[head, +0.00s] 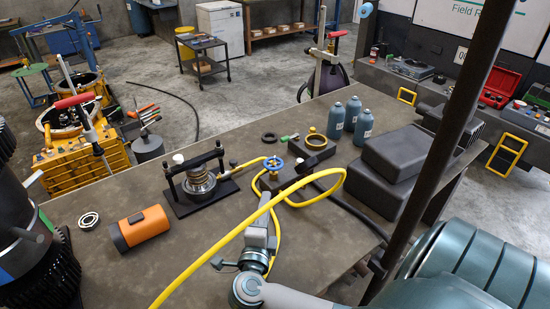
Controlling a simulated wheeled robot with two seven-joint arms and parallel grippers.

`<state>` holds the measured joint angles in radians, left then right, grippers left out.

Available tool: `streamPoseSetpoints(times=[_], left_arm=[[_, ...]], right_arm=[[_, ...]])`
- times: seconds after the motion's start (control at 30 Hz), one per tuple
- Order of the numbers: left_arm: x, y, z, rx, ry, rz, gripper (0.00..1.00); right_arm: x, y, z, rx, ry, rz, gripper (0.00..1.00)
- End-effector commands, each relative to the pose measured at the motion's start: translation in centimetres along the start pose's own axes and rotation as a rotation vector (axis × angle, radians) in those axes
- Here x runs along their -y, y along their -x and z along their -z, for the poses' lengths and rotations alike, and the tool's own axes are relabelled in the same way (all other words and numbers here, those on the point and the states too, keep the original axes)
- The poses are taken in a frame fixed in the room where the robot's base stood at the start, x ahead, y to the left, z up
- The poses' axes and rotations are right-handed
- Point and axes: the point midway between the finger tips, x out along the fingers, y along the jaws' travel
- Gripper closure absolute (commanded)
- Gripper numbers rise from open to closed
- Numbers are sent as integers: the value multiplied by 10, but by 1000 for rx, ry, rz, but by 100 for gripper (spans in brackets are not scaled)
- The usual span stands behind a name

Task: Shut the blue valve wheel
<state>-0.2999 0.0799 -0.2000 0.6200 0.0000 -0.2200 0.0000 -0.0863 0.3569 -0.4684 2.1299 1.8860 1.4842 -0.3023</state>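The blue valve wheel (273,163) sits on top of a small dark valve block (283,179) on the workbench. A yellow hose meets the block. My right gripper (262,205) reaches in from the lower right, with its tip in front of and below the wheel in the picture. A gap shows between the tip and the wheel, so it does not appear to touch it. I cannot make out its fingers well enough to tell whether they are open or shut. My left gripper cannot be made out.
A black press frame with a coil spring (200,178) stands left of the valve. A yellow hose (225,240) crosses the bench. An orange cylinder (140,226) and a bearing (89,221) lie at left. Blue bottles (336,121) and dark cases (405,151) stand to the right.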

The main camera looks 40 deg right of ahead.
Motion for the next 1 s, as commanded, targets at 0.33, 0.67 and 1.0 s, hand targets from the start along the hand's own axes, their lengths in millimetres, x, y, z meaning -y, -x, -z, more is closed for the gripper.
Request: streamPoseSetpoints(times=[0.33,0.67,1.0], left_arm=[[0,1,0,0,0,0,82],[0,13,1,0,0,0,82],[0,35,4,0,0,-1,82]], right_arm=[[0,-1,0,0,1,0,82],[3,-28,0,0,3,2,82],[5,-87,0,-1,3,3,82]])
